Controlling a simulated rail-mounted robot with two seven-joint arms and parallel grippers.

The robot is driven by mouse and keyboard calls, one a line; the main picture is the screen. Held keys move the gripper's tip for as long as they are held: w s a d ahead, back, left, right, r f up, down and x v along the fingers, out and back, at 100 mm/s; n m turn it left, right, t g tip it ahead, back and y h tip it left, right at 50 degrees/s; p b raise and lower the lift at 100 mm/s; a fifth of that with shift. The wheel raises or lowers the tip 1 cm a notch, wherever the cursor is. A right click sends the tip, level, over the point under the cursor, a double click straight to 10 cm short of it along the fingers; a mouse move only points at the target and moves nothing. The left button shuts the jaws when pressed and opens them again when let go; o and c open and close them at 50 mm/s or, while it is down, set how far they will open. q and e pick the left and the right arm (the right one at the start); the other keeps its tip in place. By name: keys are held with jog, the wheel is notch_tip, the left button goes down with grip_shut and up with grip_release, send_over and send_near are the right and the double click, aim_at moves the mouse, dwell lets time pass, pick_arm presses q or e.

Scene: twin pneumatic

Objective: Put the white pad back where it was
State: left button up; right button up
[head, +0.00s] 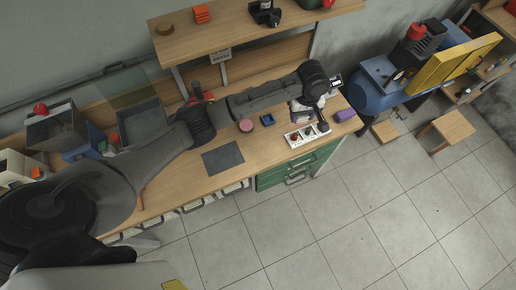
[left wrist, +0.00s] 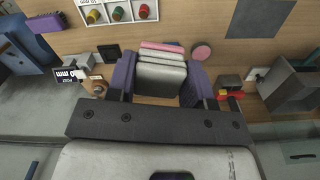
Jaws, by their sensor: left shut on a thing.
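My left gripper (left wrist: 160,75) is shut on the white pad (left wrist: 162,74), which sits between its two purple-grey fingers in the left wrist view. A pink strip (left wrist: 162,47) shows along the pad's far edge; I cannot tell if it is a separate piece. In the head view, the left gripper (head: 309,104) is over the right end of the wooden bench (head: 185,185), and the arm hides part of it. Whether the pad touches the bench is unclear. My right gripper is not in view.
Near the gripper are a white tray with several coloured knobs (head: 297,141), a purple block (head: 345,115), a small blue-black tray (head: 267,119) and a pink disc (head: 246,125). A dark grey mat (head: 222,158) lies farther left. A shelf (head: 240,32) runs above the bench's back.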

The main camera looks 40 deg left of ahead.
pick_arm(q)
notch_tip(320, 180, down, 13)
jog(key=s+a+n+b, duration=0.1)
jog(key=a+n+b, duration=0.1)
jog(key=n+b, duration=0.1)
jog(key=p, duration=0.2)
send_over(258, 150)
notch_tip(258, 150, down, 7)
jog(key=shift+f, duration=0.15)
notch_tip(258, 150, down, 3)
jog(key=shift+f+b, duration=0.2)
jog(key=shift+b, duration=0.2)
jog(key=shift+f, duration=0.35)
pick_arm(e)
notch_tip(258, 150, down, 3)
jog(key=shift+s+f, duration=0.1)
pick_arm(q)
jog(key=shift+f, duration=0.25)
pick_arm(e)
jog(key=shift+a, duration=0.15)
pick_arm(q)
jog(key=o, duration=1)
